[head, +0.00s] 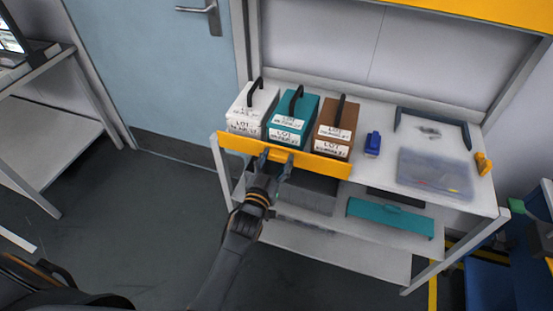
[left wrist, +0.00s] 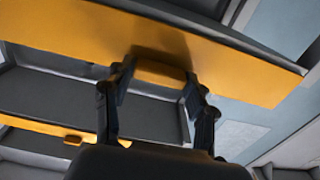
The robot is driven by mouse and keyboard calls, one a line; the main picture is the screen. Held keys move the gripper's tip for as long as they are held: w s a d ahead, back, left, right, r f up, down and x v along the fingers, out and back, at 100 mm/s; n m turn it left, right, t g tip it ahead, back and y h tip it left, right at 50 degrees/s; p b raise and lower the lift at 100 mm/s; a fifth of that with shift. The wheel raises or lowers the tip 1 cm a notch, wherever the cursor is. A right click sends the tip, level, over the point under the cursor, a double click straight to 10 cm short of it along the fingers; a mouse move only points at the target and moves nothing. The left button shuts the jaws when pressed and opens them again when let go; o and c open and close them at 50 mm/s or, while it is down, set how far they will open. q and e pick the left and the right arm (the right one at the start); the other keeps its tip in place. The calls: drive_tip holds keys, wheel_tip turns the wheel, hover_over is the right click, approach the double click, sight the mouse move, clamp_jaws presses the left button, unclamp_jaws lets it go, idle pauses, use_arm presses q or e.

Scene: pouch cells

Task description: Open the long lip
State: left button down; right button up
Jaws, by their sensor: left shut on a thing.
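The long lip (head: 330,166) is an orange-yellow bar along the front left edge of the workbench, in front of three lidded boxes. It also fills the upper part of the left wrist view (left wrist: 70,32). My left gripper (head: 275,161) reaches it from the front and is shut on the lip's short orange grip (left wrist: 160,72), one finger on each side. In the head view my fingers hide part of the lip's middle. My right gripper is not in view.
White (head: 237,112), teal (head: 282,120) and brown (head: 331,131) boxes with black handles stand behind the lip. A blue item (head: 373,144) and a clear tray (head: 436,158) lie to their right. A shelf below holds a grey bin (head: 308,194) and a teal piece (head: 390,217).

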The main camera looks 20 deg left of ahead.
use_arm(q)
wheel_tip(320, 180, down, 6)
drive_tip(key=b, duration=0.4)
drive_tip(key=shift+f, duration=0.25)
drive_tip(key=shift+c, duration=2.2)
unclamp_jaws()
drive_tip(key=s, duration=1.2)
drive_tip(key=shift+a, duration=0.2)
